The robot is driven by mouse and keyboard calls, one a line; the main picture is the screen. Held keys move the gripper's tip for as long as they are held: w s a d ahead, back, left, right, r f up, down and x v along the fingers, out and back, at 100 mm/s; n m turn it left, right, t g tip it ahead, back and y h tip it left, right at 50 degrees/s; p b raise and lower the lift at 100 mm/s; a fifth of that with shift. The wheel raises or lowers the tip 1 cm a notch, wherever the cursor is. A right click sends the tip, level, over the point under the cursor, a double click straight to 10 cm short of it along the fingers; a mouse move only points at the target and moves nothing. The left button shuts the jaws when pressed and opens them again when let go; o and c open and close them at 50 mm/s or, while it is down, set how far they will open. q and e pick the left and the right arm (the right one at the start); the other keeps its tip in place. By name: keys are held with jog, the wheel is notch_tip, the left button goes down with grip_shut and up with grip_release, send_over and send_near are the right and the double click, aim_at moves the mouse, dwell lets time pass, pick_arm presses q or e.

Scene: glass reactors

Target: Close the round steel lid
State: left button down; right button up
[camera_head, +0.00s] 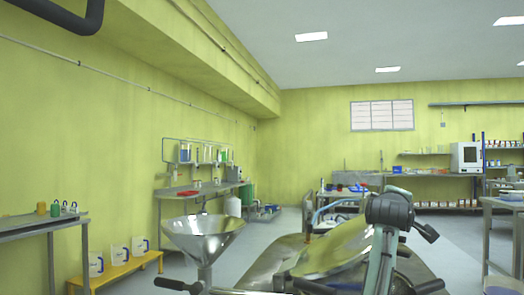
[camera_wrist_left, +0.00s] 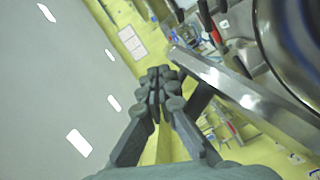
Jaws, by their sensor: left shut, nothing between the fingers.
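The round steel lid (camera_head: 340,252) is in the lower middle of the head view, a shiny disc that reflects the yellow wall. It stands tilted over the steel vessel top, with its right side partly hidden behind a grey-green and dark arm-like part. My left gripper (camera_wrist_left: 160,76) shows in the wrist view with its dark fingers shut together and empty. To its right are a bright steel edge (camera_wrist_left: 245,90) and a large curved steel surface (camera_wrist_left: 295,40); I cannot tell which of these belongs to the lid. The gripper appears apart from them. My right gripper is not in view.
A steel funnel (camera_head: 205,237) stands left of the lid. Black clamp handles (camera_head: 312,286) stick out around the vessel. A side table (camera_head: 40,225) and a yellow bench (camera_head: 117,270) line the left wall. Open floor lies behind the funnel.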

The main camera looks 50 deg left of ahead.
pick_arm(q)
jog(key=w+d+f+m, duration=0.1)
jog(key=d+f, duration=0.1)
jog(key=f, duration=0.2)
jog(key=w+d+f+m+g, duration=0.1)
jog(key=d+f+m, duration=0.1)
jog(key=f, duration=0.3)
jog(key=shift+w+f, duration=0.25)
jog(key=shift+f, duration=0.05)
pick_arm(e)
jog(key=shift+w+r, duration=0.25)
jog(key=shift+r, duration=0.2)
